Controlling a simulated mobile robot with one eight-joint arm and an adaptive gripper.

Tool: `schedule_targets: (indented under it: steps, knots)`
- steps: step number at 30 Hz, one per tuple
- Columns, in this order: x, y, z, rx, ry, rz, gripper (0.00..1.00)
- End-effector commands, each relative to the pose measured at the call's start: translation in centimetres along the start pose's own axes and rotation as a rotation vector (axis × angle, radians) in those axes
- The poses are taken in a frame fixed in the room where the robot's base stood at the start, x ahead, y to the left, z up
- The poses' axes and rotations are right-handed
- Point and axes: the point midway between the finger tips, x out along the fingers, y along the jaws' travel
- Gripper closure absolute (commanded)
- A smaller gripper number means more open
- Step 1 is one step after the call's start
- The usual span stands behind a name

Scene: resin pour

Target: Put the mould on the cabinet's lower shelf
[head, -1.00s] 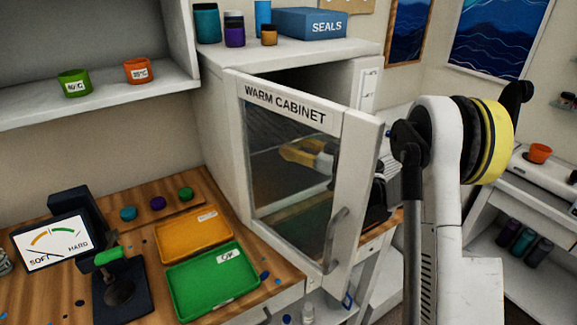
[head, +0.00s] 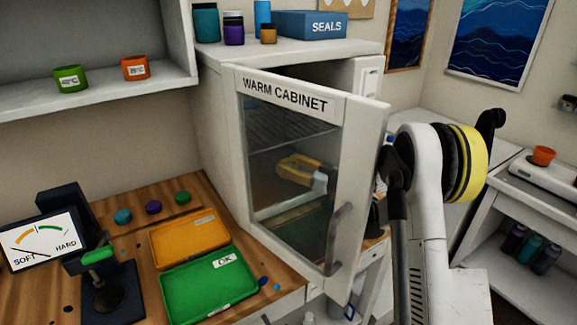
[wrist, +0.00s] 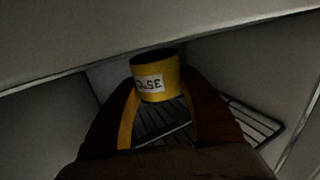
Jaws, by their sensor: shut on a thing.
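The mould (wrist: 155,80) is a yellow cup with a dark top and a white label reading 35°C, upside down in the wrist view. My gripper (wrist: 158,110) is shut on it, with dark fingers on both sides. Slatted rack surface shows below the mould; whether they touch I cannot tell. The warm cabinet (head: 222,130) has its glass door (head: 290,180) part open. Through the glass, a yellow and grey shape at my gripper (head: 300,172) shows inside, between the upper wire shelf (head: 285,122) and the lower shelf (head: 295,212). Mould and fingers are hard to separate there.
The cabinet door stands out in front of my arm, close to it. An orange tray (head: 185,240) and a green tray (head: 195,292) lie on the wooden bench left of the cabinet. A hardness gauge (head: 45,240) stands further left. Cabinet walls are close around my gripper.

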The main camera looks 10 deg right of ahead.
Motion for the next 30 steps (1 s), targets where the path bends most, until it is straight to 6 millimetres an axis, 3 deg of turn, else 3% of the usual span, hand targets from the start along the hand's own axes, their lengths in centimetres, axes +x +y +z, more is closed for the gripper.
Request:
schedule_targets:
  steps: [13, 14, 15, 25, 30]
  knots:
    - [0.0, 0.0, 1.1, 0.000, 0.000, 0.000, 0.82]
    - [0.0, 0.0, 1.1, 0.000, 0.000, 0.000, 0.42]
    - [0.0, 0.0, 1.1, 0.000, 0.000, 0.000, 0.30]
    - [0.0, 0.0, 0.9, 0.000, 0.000, 0.000, 0.29]
    - [-0.3, 0.1, -0.7, 0.000, 0.000, 0.001, 0.29]
